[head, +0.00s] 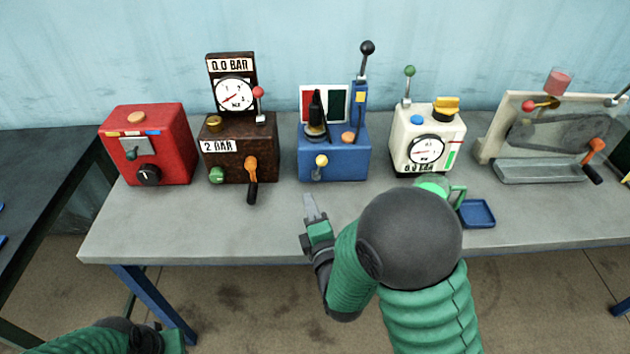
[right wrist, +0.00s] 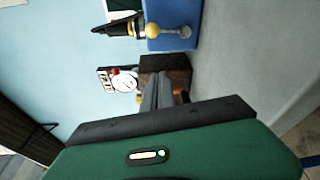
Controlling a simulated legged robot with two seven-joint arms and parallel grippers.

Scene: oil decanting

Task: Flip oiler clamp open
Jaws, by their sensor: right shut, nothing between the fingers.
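The blue machine (head: 333,165) stands mid-bench with a black cone-shaped oiler (head: 317,115) on its top. A small metal lever with a yellow knob (head: 321,161) is on its front; I take this for the clamp. The same knob (right wrist: 152,31) and blue machine (right wrist: 172,15) show in the right wrist view. My right gripper (head: 311,205) is shut and empty above the bench, in front of the blue machine and apart from it. Its fingers (right wrist: 158,90) show closed in the right wrist view. My left arm shows at the bottom left; its fingers are outside the picture.
A brown gauge machine (head: 238,155) with an orange handle (head: 252,175) stands left of the blue one, a red box (head: 165,150) further left. A white gauge machine (head: 425,135) stands right. A green cup (head: 458,194), partly behind my arm, and blue tray (head: 477,213) are near.

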